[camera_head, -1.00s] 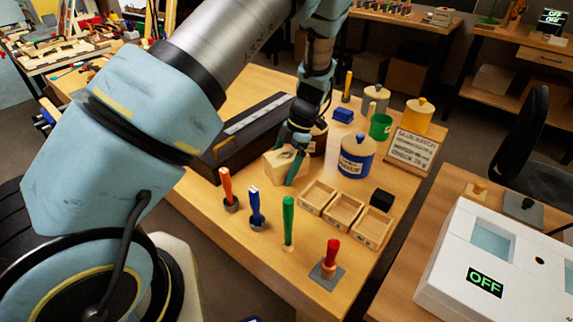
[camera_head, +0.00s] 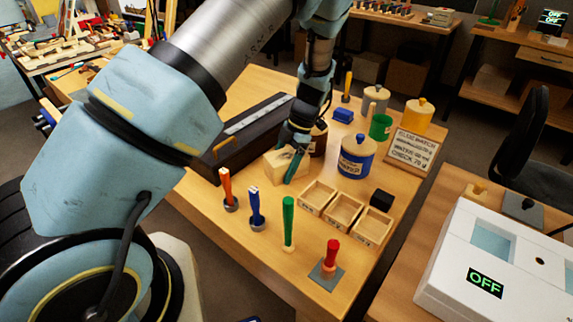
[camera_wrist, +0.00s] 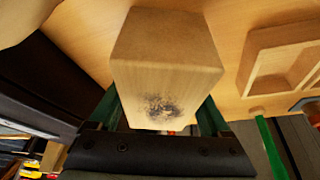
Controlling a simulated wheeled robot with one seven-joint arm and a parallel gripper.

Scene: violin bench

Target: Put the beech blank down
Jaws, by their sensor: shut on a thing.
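The beech blank (camera_head: 284,167) is a pale wooden block on or just above the wooden bench, beside the long dark case. My gripper (camera_head: 291,170) reaches down to it from above, with its green fingers at the block's sides. In the wrist view, the blank (camera_wrist: 165,75) sits between the two green fingers of my gripper (camera_wrist: 160,108), and its near face has a dark smudge. The gripper is shut on the blank. I cannot tell whether its underside touches the bench.
The dark case (camera_head: 240,140) lies left of the blank. A blue-labelled jar (camera_head: 357,160) and open wooden trays (camera_head: 318,197) stand to the right. Orange (camera_head: 227,185), blue (camera_head: 255,205) and green (camera_head: 288,220) handled tools stand in front. Bare bench (camera_head: 255,264) lies nearer.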

